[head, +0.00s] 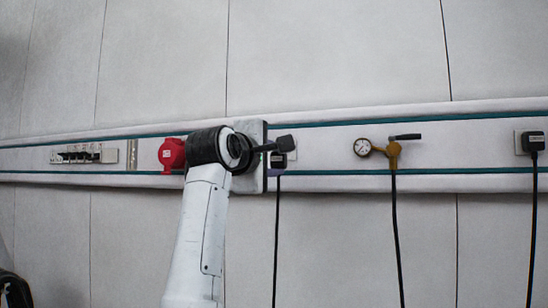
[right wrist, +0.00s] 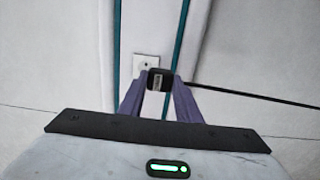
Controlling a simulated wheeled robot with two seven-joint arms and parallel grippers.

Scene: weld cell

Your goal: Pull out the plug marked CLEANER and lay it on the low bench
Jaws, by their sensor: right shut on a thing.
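My right gripper (head: 281,147) is at the wall rail and shut on a black plug (head: 278,161). In the right wrist view the plug (right wrist: 158,80) sits between the two fingertips (right wrist: 160,76), with a pale label too small to read. A black cable hangs from it. A white socket plate (right wrist: 146,62) is right behind it, partly hidden, with a small dark opening showing. I cannot tell whether the plug's pins are clear of the socket. Another black plug (head: 533,141) with an unreadable label sits in a socket at the far right. The low bench is not seen.
A red socket (head: 172,155) and a row of small switches (head: 75,154) are to the left on the rail (head: 460,155). The wall below is bare apart from the cables.

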